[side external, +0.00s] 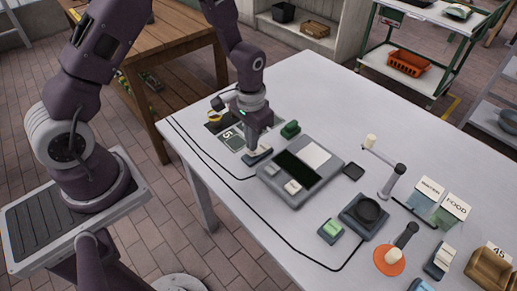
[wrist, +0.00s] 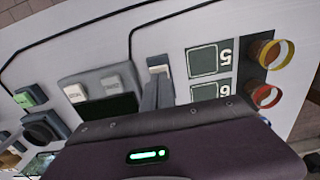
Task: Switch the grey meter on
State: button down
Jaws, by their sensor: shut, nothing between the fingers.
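A grey console (side external: 318,178) with a dark screen lies mid-table. It may be the grey meter, but I cannot tell for sure. It also shows in the wrist view (wrist: 72,83), partly hidden by my gripper's body. A small dark-based switch box (side external: 262,157) with a pale top sits just left of it, joined to a black cable. It also shows in the wrist view (wrist: 157,62). My gripper (side external: 252,148) points down with shut, empty fingers at this box. Contact and the switch's position cannot be told. In the wrist view the fingers (wrist: 157,86) overlap its near edge.
A green block (side external: 290,129) stands close to my gripper's right. Numbered square pads (wrist: 209,60) and yellow and red rings (wrist: 270,52) lie on the other side. A black round-topped device (side external: 364,216), a green-topped box (side external: 331,230) and a lamp-like stand (side external: 388,180) are farther right.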

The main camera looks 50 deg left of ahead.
jog(key=shift+f, duration=0.95)
dwell(0.3)
jog(key=shift+r, duration=3.55)
notch_tip(320, 180, up, 7)
jog(key=t, duration=0.1)
send_over(249, 153)
jog(key=s+r+t, duration=0.2)
jog(key=s+r, duration=0.4)
jog(key=r, duration=0.4)
jog(key=s+d+r+t, duration=0.1)
jog(key=s+r, duration=0.5)
jog(key=s, duration=0.7)
jog(key=shift+s+d+t, duration=0.2)
jog(key=shift+s+t, duration=0.1)
jog(key=shift+t, duration=0.5)
